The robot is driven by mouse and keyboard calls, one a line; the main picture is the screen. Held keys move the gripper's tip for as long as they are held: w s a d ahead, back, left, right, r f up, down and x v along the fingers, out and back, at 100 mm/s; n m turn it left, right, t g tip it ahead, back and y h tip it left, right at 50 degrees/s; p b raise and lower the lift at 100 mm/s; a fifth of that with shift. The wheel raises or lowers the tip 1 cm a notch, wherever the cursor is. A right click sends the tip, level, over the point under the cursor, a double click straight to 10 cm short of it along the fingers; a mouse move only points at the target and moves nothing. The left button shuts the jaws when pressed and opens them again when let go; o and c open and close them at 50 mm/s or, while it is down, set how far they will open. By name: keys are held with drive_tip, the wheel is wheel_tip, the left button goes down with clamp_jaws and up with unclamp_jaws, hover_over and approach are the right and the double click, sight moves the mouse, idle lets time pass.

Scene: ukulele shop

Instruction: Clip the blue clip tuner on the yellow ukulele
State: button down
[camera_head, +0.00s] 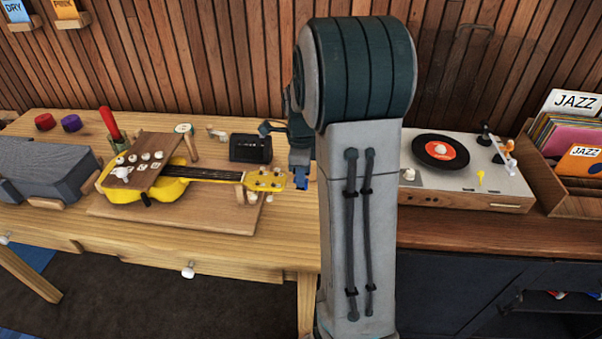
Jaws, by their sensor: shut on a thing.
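The yellow ukulele (175,190) lies on a wooden board on the workbench, its neck pointing right. Its yellow headstock (265,181) is at the right end, with light tuning pegs around it. My gripper (299,166) is just right of the headstock, partly hidden by my arm. It is shut on the blue clip tuner (300,180), a small blue piece under the fingers. The tuner is close to the headstock tip; I cannot tell whether they touch.
A black box (250,148) stands behind the neck. A red-handled tool (110,124) stands behind the ukulele body, and a grey case (45,168) lies at left. A record player (465,172) and a record crate (560,195) are at right. My arm blocks the middle.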

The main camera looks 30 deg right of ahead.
sight(284, 181)
drive_tip(key=shift+w+a+p, duration=0.25)
drive_tip(key=shift+w+a, duration=0.35)
drive_tip(key=shift+a, duration=0.35)
drive_tip(key=shift+w+a+p, duration=0.25)
drive_tip(key=shift+w+a, duration=0.35)
drive_tip(key=shift+a, duration=0.3)
idle(3.0)
drive_tip(key=c, duration=1.2)
unclamp_jaws()
wheel_tip(284, 181, up, 14)
drive_tip(key=s+a+f+n+t, duration=0.1)
drive_tip(key=s+a+n, duration=0.4)
drive_tip(key=s+n, duration=0.5)
drive_tip(key=s+a+f+n+t, duration=0.1)
drive_tip(key=s+a+f+n, duration=0.2)
drive_tip(key=s+n, duration=0.8)
drive_tip(key=shift+a+f+n+t, duration=0.15)
drive_tip(key=shift+a+n+t, duration=0.25)
drive_tip(key=shift+a+n, duration=1.1)
